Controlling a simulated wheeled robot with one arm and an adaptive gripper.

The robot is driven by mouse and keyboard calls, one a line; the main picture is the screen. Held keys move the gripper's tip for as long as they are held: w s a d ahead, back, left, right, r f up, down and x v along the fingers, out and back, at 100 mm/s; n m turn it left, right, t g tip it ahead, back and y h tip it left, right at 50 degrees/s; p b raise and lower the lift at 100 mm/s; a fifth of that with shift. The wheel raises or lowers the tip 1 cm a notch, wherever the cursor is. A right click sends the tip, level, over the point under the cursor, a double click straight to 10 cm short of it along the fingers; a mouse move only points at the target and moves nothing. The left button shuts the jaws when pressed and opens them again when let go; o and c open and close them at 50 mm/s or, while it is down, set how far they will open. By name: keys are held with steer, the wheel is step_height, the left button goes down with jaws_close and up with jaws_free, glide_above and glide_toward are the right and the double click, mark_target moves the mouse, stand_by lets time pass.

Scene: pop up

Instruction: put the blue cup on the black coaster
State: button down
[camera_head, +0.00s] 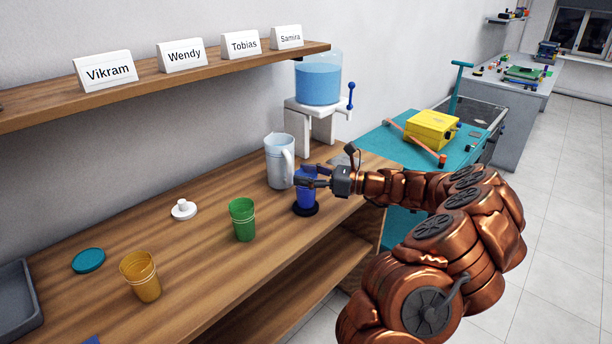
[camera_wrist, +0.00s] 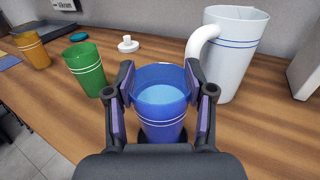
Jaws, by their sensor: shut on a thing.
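The blue cup (camera_head: 306,196) is upright at the right end of the wooden counter, and light blue liquid shows inside it in the wrist view (camera_wrist: 161,95). The black coaster (camera_head: 305,209) shows as a dark round edge directly beneath the cup. I cannot tell whether the cup's base touches it. My gripper (camera_head: 313,178) reaches in from the right and is shut on the cup. In the wrist view its two fingers (camera_wrist: 160,100) press on the left and right sides of the cup. Most of the coaster is hidden by the cup and gripper.
A white pitcher (camera_head: 279,162) stands close behind the cup. A water dispenser (camera_head: 318,85) stands behind. A shelf (camera_head: 150,85) overhangs the counter.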

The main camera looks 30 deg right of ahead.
steer(key=shift+f, duration=0.2)
steer(key=shift+f, duration=0.15)
steer(key=shift+c, duration=2)
jaws_free()
